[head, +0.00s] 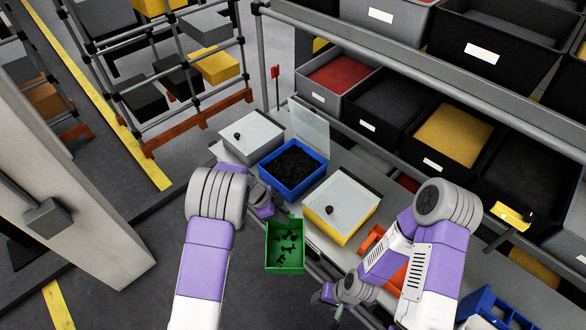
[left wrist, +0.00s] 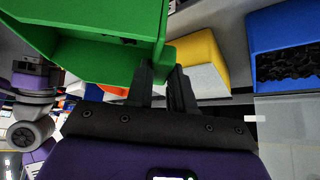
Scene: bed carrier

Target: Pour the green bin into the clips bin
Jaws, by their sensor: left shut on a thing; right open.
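The green bin (head: 285,268) hangs in front of the shelf edge in the head view, with several small black clips lying inside it. My left gripper (head: 283,214) is shut on its far rim. In the left wrist view the fingers (left wrist: 168,88) close on a tab of the green bin (left wrist: 95,55). The blue bin (head: 320,178), open and filled with black clips, stands on the shelf just beyond; it also shows in the left wrist view (left wrist: 285,25). My right gripper (head: 322,294) is open and empty, low and right of the green bin.
A grey bin with a clear lid (head: 252,135) stands left of the blue bin, and a yellow lidded bin (head: 341,205) stands right of it. A raised clear lid (head: 311,130) is behind the blue bin. An orange bin (head: 392,275) is partly behind my right arm. Upper shelves hold more bins.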

